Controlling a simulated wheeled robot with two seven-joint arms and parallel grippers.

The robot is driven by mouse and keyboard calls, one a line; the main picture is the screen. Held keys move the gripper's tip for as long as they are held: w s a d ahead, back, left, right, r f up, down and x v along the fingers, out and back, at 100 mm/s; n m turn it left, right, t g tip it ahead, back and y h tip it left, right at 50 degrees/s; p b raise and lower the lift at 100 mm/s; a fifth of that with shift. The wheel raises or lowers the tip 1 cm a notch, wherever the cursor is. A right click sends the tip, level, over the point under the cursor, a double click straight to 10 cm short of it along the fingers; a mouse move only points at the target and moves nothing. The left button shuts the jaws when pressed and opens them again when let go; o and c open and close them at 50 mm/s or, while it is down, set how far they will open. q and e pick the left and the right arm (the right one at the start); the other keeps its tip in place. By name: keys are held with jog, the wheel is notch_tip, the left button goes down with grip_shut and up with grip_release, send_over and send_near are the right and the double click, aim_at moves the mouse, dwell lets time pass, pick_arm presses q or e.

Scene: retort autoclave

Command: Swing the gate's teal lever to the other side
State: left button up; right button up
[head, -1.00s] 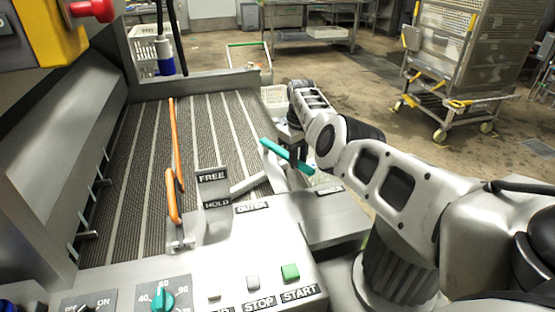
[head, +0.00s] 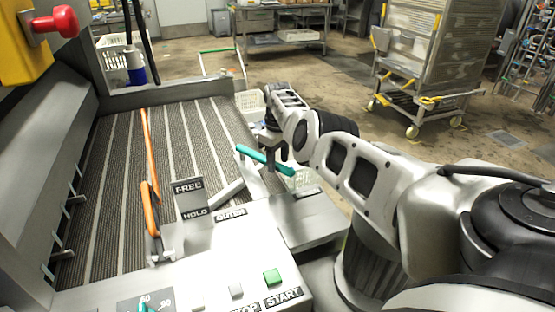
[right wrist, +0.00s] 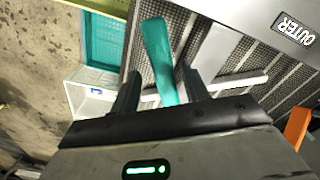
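The teal lever (head: 264,160) slants down to the right beside the conveyor's right edge, near the OUTER label (head: 230,214). My right gripper (head: 277,150) is at the lever, with its fingertips partly hidden in the head view. In the right wrist view, the teal lever (right wrist: 160,58) runs between the two fingers of my right gripper (right wrist: 160,82). The fingers are apart, and gaps show beside the lever, so it does not look clamped. My left gripper is not in view.
An orange rod (head: 149,160) rises at the conveyor's left part, near the FREE and HOLD plate (head: 189,201). The ribbed conveyor (head: 110,160) is empty. A button panel (head: 210,270) lies in front. White crates (head: 250,103) stand beyond the conveyor. A wheeled rack (head: 430,70) stands far back.

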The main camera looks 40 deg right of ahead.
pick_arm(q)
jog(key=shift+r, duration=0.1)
pick_arm(e)
notch_tip(320, 180, up, 4)
jog(key=shift+f+p, duration=0.1)
jog(key=shift+p, duration=1.1)
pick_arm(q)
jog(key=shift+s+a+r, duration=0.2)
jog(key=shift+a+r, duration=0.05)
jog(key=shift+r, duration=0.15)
pick_arm(e)
notch_tip(320, 180, up, 12)
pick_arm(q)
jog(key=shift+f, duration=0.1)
pick_arm(e)
jog(key=shift+s, duration=0.1)
